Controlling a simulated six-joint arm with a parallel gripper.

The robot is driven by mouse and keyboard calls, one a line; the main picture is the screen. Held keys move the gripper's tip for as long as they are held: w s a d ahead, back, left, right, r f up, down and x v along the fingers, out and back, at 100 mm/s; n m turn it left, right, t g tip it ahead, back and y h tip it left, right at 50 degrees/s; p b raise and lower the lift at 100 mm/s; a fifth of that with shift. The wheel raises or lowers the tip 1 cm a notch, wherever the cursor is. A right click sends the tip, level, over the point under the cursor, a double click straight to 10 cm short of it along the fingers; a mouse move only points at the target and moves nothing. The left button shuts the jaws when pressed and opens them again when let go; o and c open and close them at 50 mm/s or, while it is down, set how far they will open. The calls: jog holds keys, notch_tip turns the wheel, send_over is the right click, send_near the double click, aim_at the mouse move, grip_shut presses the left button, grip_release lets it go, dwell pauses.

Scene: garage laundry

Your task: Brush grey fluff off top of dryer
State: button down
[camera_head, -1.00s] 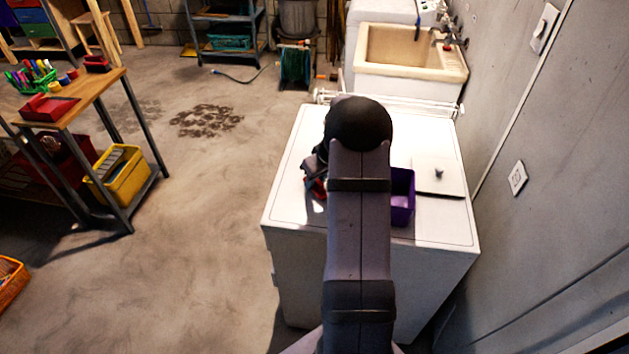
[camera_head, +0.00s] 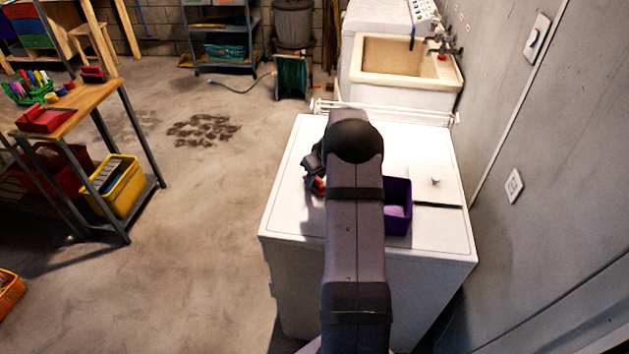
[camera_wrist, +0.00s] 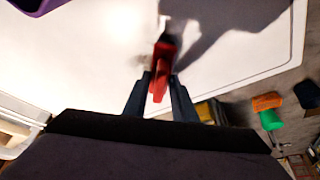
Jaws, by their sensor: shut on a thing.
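The white dryer (camera_head: 290,215) stands in front of me with its flat top in view. My gripper (camera_wrist: 161,80) is shut on a red brush handle (camera_wrist: 165,56), low over the left part of the dryer top. The dark end of the brush points away from the fingers, near or on the white surface; contact cannot be told. A bit of the red brush (camera_head: 318,187) shows beside my arm in the head view. My arm hides the middle of the top.
A purple bin (camera_head: 398,211) stands on the dryer right of my arm, beside a white lid-like panel with a knob (camera_head: 434,182). A white rack (camera_head: 410,116) runs behind the dryer, with a sink (camera_head: 405,62) beyond. The wall is close on the right.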

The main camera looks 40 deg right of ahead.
jog(key=shift+w+d+f, duration=0.1)
jog(key=shift+w+d, duration=0.6)
jog(key=shift+d, duration=0.05)
jog(key=shift+w+d, duration=1.35)
jog(key=shift+s+d+f+b, duration=0.1)
jog(key=shift+s+d+b, duration=0.2)
jog(key=shift+s+d, duration=0.1)
jog(key=shift+s, duration=0.1)
jog(key=shift+a, duration=0.1)
